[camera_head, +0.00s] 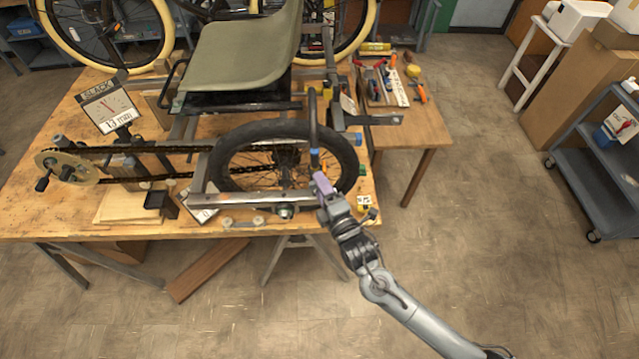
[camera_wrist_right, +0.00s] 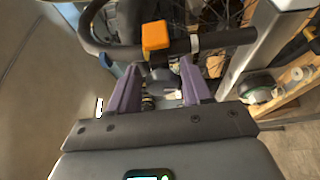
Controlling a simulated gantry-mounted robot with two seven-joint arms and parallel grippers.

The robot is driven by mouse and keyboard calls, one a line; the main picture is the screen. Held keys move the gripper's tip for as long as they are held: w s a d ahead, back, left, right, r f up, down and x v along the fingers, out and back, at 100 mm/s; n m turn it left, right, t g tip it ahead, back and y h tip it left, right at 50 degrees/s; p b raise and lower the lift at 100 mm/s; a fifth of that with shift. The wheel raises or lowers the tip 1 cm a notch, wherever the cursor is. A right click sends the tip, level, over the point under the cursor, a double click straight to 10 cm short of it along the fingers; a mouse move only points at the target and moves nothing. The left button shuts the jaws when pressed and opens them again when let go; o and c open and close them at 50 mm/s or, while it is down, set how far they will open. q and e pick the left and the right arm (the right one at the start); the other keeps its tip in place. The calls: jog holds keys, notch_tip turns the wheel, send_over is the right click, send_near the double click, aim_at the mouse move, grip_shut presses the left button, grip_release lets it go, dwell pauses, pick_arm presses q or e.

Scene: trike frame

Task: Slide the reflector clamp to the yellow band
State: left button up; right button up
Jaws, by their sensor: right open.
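The orange reflector clamp (camera_wrist_right: 155,36) sits on a dark curved bar (camera_wrist_right: 225,39) in the right wrist view. My right gripper (camera_head: 321,180) is at the lower end of that bar. In the right wrist view my right gripper (camera_wrist_right: 160,68) is open, its two purple fingers pointing toward the clamp, which shows just beyond and between the tips. Nothing is held. A pale ring shows on the bar beside the clamp. I cannot make out a yellow band. My left gripper is out of view.
The black-tyred wheel (camera_head: 222,160) and metal frame rails (camera_head: 265,198) are close to my right gripper. A chain and crank (camera_head: 65,168) lie left on the wooden bench (camera_head: 40,215). Tools lie on the side table (camera_head: 425,130).

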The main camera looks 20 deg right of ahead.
jog(key=s+b, duration=0.1)
jog(key=s, duration=0.8)
jog(key=shift+s+d, duration=0.25)
jog(key=shift+s, duration=0.1)
jog(key=s+d+f+m+g, duration=0.2)
jog(key=s+f+m+g, duration=0.2)
jog(key=s+m+g, duration=0.5)
jog(key=s+d+f+m+g, duration=0.1)
jog(key=s+f+m+g, duration=0.5)
jog(key=s, duration=0.5)
notch_tip(320, 180, up, 13)
jog(key=m+p, duration=0.1)
jog(key=p, duration=1)
jog(key=shift+m+t+h+p, duration=0.3)
jog(key=shift+h+p, duration=0.1)
